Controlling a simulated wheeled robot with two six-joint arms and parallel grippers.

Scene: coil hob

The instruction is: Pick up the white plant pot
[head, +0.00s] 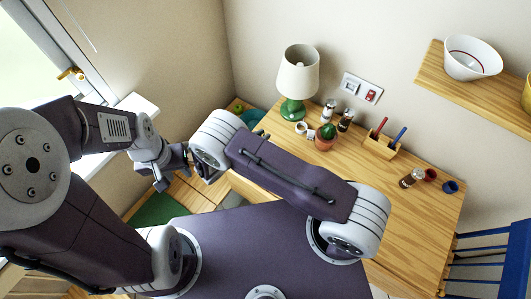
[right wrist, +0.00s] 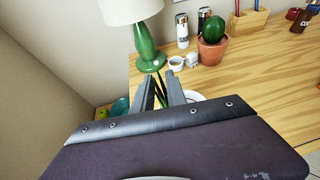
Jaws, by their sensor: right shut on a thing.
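In the right wrist view my right gripper (right wrist: 161,88) is in front of the green lamp. Its two fingers are shut on the white plant pot (right wrist: 194,96); only a strip of its white rim shows beside the right finger. Thin dark green leaves show between the fingers. The rest of the pot is hidden by the gripper body. In the head view my right arm hides the pot and most of the right gripper. My left gripper (head: 168,177) hangs at the left, away from the table top; its finger gap is unclear.
A pen holder (head: 380,144) is further right. The table's front right is clear.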

